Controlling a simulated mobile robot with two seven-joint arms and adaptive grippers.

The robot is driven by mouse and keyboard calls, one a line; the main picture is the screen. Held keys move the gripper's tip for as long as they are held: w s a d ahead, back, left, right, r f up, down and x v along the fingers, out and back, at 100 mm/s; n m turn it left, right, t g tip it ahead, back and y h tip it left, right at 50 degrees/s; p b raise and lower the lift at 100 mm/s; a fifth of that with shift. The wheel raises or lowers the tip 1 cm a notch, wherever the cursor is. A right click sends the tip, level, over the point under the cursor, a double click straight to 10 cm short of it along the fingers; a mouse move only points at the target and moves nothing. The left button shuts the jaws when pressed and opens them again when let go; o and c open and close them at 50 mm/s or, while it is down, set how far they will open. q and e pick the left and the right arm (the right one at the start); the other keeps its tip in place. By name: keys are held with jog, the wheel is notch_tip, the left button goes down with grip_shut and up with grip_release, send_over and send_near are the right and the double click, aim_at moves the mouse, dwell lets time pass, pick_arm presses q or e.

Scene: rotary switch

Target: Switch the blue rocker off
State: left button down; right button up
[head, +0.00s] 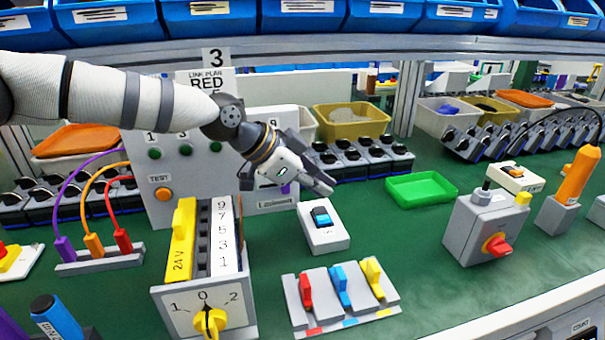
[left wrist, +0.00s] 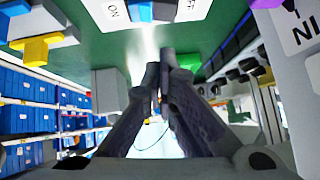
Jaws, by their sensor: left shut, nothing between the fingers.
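The blue rocker (head: 321,215) sits on a white box (head: 325,238) on the green bench, in the middle of the head view. In the left wrist view, the rocker (left wrist: 142,10) shows at the top edge, partly cut off, between an ON label and an OFF label. I cannot tell which side is pressed. My left gripper (head: 328,186) is just above and behind the white box, fingers shut and empty, apart from the rocker. Its fingertips (left wrist: 166,58) also show in the left wrist view. My right gripper is not in view.
A panel with red, blue and yellow levers (head: 299,318) lies in front of the box. Bare bench lies right of the white box.

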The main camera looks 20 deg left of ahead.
aim_at(317, 215)
pick_arm(q)
jog(key=shift+w+a+f, duration=0.1)
jog(key=shift+a+f, duration=0.05)
jog(key=shift+f, duration=0.75)
jog(key=shift+w+a+f, duration=0.1)
jog(key=shift+f, duration=0.75)
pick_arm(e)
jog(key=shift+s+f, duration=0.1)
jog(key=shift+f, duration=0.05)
